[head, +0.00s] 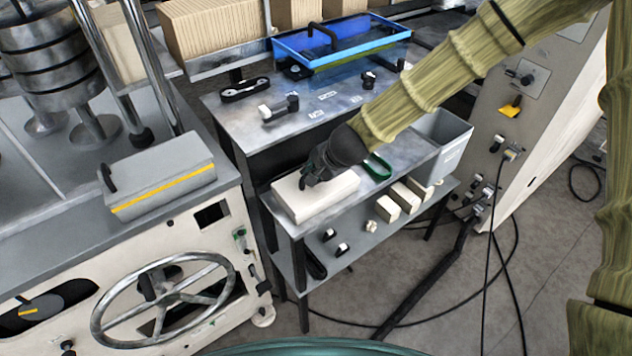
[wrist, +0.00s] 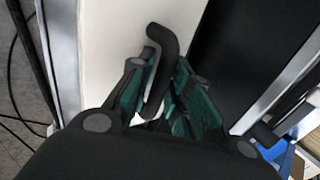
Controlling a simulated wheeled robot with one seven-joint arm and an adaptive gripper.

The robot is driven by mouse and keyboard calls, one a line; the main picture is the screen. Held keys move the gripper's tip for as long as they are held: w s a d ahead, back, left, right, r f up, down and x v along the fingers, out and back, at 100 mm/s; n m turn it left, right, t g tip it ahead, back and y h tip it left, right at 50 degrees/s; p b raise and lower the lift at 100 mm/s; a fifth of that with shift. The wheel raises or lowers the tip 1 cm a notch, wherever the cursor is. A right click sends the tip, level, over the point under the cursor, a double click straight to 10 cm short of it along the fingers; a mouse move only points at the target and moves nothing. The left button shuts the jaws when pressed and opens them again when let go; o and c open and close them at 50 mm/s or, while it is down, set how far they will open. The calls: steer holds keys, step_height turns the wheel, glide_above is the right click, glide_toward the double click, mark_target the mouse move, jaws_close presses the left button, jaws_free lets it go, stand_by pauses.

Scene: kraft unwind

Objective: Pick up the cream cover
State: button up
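The cream cover (head: 318,202) is a flat, pale block on the front left end of the grey worktable. Its pale top also fills much of the wrist view (wrist: 112,40). A black bent handle (wrist: 160,42) stands up from it. My gripper (head: 312,178) is over the cover in the head view and hides the handle there. In the wrist view my gripper's green-padded fingers (wrist: 165,72) are close in on both sides of the handle, shut on it. The cover appears to rest on the table; any small gap beneath is not visible.
A green ring-shaped thing (head: 377,167) and a grey bin (head: 441,140) are right of the cover. A blue tray (head: 340,45) stands at the back. Cream blocks (head: 405,197) lie on the lower shelf. A machine with a handwheel (head: 162,300) stands left.

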jaws_close()
steer(key=shift+r, duration=0.2)
